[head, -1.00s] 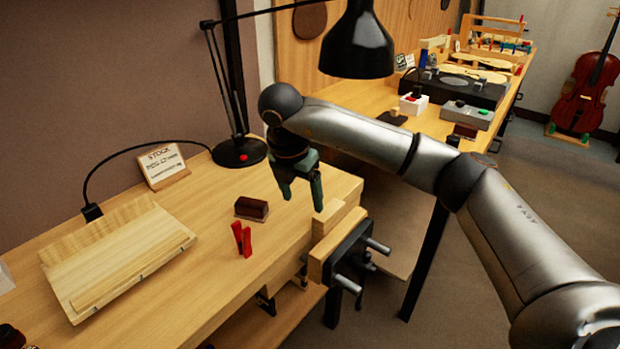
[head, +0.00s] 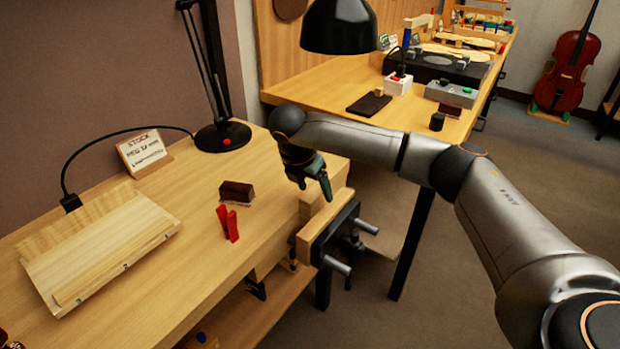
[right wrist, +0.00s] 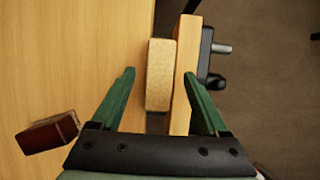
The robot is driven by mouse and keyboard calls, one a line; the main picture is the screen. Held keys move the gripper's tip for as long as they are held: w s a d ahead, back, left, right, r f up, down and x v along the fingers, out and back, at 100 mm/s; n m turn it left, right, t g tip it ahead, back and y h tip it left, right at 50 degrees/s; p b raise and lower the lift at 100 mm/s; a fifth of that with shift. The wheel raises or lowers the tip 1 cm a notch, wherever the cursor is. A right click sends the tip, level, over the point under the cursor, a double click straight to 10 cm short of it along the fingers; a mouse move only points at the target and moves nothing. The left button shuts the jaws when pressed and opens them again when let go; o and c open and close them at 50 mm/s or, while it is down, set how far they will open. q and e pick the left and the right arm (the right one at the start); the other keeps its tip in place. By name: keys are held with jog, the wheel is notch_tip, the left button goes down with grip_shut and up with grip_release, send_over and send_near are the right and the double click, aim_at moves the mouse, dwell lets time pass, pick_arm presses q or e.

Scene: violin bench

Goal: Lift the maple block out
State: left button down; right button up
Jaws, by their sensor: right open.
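The pale maple block (right wrist: 159,75) stands between the bench edge and the vise's wooden jaw (right wrist: 184,72). In the head view the block (head: 308,205) shows only in part, below my right gripper (head: 312,190). That gripper is open and empty, pointing down above the vise. In the right wrist view its green fingers (right wrist: 158,76) spread around the block: the left fingertip is over the bench side, the right one overlaps the wooden jaw. I cannot tell the height left between fingertips and block. My left gripper is not in view.
The vise's dark metal body (head: 335,232) and rods jut from the bench front. On the bench (head: 190,275) are a red clamp-like piece (head: 228,223), a dark brown block (head: 237,192), a lamp base (head: 222,137), a stock sign (head: 144,150) and pale boards (head: 98,245).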

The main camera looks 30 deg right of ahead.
jog(key=shift+d+f, duration=0.1)
jog(key=shift+f, duration=0.2)
jog(key=shift+c, duration=0.3)
grip_shut()
dwell(0.8)
